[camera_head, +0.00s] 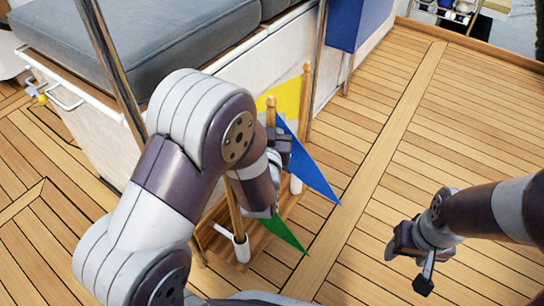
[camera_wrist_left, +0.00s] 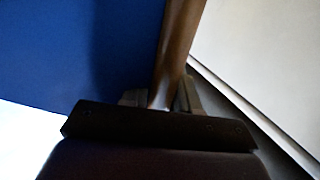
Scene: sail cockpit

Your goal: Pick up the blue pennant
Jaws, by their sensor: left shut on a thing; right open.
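The blue pennant (camera_head: 312,170) hangs from a wooden pole beside the wooden stand (camera_head: 266,238), with its tip pointing down and right. In the left wrist view its blue cloth (camera_wrist_left: 80,45) fills the upper left, left of the brown pole. My left gripper (camera_head: 283,142) is shut on that pole; its fingers (camera_wrist_left: 160,98) show at the pole in the wrist view. My arm hides the pole's lower part, so I cannot tell whether it is still in the stand. My right gripper (camera_head: 410,262) is open and empty, low at the right.
A yellow pennant (camera_head: 284,97) on a taller pole is just behind, and a green pennant (camera_head: 285,233) hangs low in front. A grey-cushioned bench (camera_head: 140,35) stands at the back left, with a blue box (camera_head: 357,22) behind. The plank deck (camera_head: 440,130) at the right is clear.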

